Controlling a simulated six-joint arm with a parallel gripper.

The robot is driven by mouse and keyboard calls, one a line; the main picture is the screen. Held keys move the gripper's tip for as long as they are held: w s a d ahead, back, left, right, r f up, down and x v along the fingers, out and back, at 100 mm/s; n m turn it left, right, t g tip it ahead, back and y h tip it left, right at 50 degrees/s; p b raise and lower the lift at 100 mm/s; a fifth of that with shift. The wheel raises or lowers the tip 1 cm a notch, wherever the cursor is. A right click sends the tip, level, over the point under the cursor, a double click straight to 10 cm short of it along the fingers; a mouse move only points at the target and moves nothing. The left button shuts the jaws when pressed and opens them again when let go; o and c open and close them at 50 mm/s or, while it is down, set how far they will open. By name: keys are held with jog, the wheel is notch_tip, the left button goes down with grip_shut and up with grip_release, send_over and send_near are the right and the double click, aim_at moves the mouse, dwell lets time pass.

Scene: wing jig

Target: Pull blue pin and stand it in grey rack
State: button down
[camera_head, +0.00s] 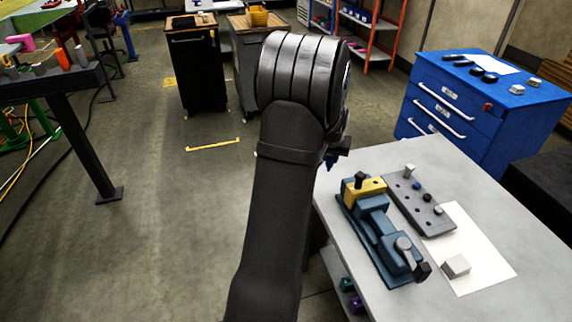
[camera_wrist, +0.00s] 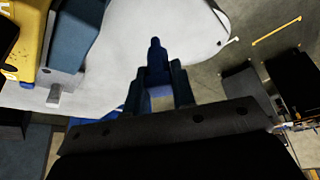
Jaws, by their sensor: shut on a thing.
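My gripper (camera_head: 338,152) is beyond the end of my dark arm, near the table's left edge. In the wrist view, its fingers (camera_wrist: 158,92) are shut on a blue pin (camera_wrist: 156,58), whose narrow tip points away from the fingers. In the head view only a little blue of the pin (camera_head: 330,164) shows below the gripper. The grey rack (camera_head: 408,196) lies on the table to the right, with dark holes. A grey-topped, a blue-topped and some dark-topped pieces stand in it. The blue jig (camera_head: 378,235) with a yellow block (camera_head: 366,187) lies between my arm and the rack.
A white sheet (camera_head: 485,257) with a light grey block (camera_head: 456,265) lies right of the jig. A dark knob and a grey knob stand up from the jig's near end. A blue drawer cabinet (camera_head: 470,135) stands behind the table. The table's near right is clear.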

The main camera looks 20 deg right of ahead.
jog(key=s+d+r+m+g+h, duration=0.15)
jog(key=s+d+m, duration=0.35)
jog(key=s+d, duration=1.65)
jog(key=shift+w+d+f, duration=0.1)
jog(key=shift+f, duration=1.1)
jog(key=shift+w+d+f, duration=0.1)
jog(key=shift+f, duration=1.05)
jog(key=shift+s+f, duration=0.1)
jog(key=shift+f, duration=0.1)
jog(key=shift+f, duration=1.25)
jog(key=c, duration=1.1)
grip_release()
jog(key=shift+r, duration=0.15)
